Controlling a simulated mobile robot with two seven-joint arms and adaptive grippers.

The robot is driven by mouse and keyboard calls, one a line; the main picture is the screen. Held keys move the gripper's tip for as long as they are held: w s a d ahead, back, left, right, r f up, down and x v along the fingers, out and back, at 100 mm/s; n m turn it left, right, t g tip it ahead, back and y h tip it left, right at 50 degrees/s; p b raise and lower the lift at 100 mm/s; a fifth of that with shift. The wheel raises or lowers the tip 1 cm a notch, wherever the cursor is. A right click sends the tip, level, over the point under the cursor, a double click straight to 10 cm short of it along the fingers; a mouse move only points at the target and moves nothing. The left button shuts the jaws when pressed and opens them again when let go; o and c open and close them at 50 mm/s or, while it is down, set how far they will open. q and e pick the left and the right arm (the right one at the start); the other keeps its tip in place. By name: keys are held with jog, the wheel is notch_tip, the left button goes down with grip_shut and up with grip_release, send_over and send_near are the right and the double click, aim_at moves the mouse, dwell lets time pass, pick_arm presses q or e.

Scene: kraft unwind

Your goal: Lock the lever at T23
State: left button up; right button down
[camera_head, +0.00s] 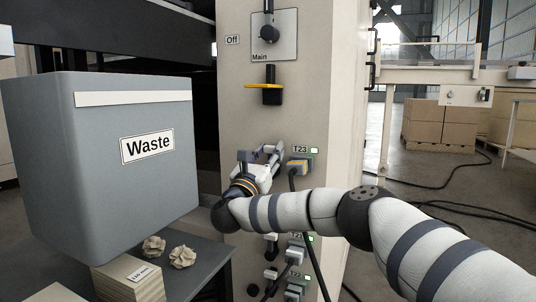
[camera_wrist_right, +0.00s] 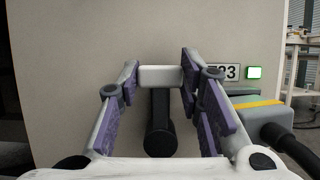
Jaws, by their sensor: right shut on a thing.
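The T23 label (camera_head: 299,149) is on the cream panel, beside a small lit green lamp (camera_head: 314,150). Below it a grey and yellow plug (camera_head: 298,166) with a black cable sits in the panel. My right gripper (camera_head: 262,156) is at the panel just left of this plug. In the right wrist view, the lever (camera_wrist_right: 161,76) has a white crossbar end and a dark stem running to a round dark hub below, so it points up. The purple-padded fingers (camera_wrist_right: 160,90) are closed on either side of the white end. My left gripper is out of view.
More plugs and levers (camera_head: 295,252) sit lower on the panel. A yellow and black handle (camera_head: 270,87) and a Main/Off switch (camera_head: 270,33) are above. A grey Waste bin (camera_head: 100,190) stands left, with crumpled paper (camera_head: 182,256) on a dark surface below.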

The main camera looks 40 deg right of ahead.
jog(key=c, duration=1.1)
grip_release()
jog(key=shift+s, duration=0.1)
jog(key=v, duration=1.2)
